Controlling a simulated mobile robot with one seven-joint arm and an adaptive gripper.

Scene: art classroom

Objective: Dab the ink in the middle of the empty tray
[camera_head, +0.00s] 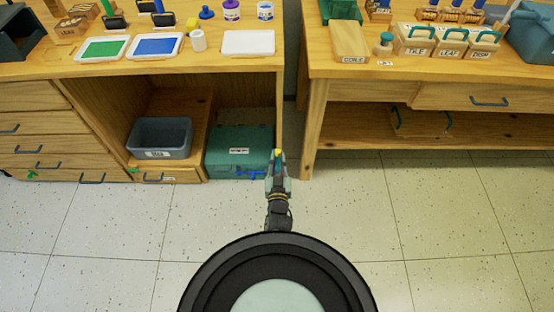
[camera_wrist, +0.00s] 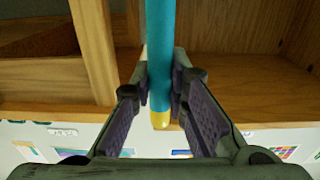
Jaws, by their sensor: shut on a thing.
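My gripper (camera_head: 278,166) is low in front of the gap between the two benches, in the head view. In the wrist view my gripper (camera_wrist: 162,78) is shut on a blue rod (camera_wrist: 160,40) with a yellow end (camera_wrist: 160,119). What the rod's far end looks like is out of view. My gripper is well away from all three trays.
A grey bin (camera_head: 160,138) and a green box (camera_head: 240,150) sit below. The right bench (camera_head: 430,72) holds wooden blocks (camera_head: 413,40). The floor in front is clear.

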